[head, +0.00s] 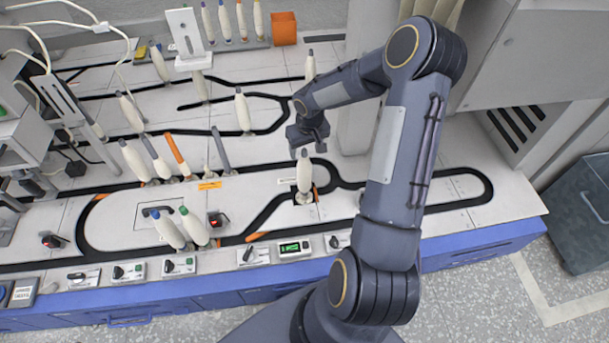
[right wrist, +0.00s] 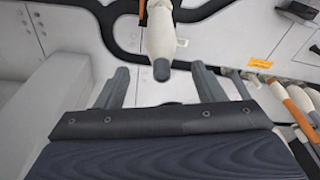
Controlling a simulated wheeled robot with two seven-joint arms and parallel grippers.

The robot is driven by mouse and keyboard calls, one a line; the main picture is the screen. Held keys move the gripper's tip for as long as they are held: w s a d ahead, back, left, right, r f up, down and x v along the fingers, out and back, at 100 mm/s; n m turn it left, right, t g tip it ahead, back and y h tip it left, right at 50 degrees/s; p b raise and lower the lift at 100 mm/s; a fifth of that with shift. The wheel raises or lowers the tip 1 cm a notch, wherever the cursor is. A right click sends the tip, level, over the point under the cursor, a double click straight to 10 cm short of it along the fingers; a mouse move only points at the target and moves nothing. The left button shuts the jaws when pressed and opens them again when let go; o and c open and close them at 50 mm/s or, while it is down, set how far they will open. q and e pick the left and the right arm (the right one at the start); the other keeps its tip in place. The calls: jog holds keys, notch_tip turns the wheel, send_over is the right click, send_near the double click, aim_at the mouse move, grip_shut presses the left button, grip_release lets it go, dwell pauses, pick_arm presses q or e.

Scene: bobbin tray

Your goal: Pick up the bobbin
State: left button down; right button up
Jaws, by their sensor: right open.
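A cream bobbin (head: 304,172) with a dark tip stands upright on a small peg on the white table, by the black track loop. My right gripper (head: 308,140) is just above and behind it in the head view. In the right wrist view my right gripper (right wrist: 162,84) is open and empty, its two fingers apart. The bobbin (right wrist: 160,36) shows just beyond the fingertips, its dark tip pointing toward the gap between them. No contact shows. Several similar bobbins stand elsewhere on the table. My left gripper is not in view.
A row of bobbins (head: 133,160) and an orange rod stand left of the gripper. Control boxes (head: 294,249) line the front edge. An orange bin (head: 284,28) stands at the back. The table right of the bobbin is mostly clear.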

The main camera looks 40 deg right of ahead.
aim_at(304, 164)
jog(key=f, duration=0.2)
jog(key=w+f+b, duration=0.1)
jog(key=f, duration=0.1)
jog(key=shift+f, duration=0.25)
grip_shut()
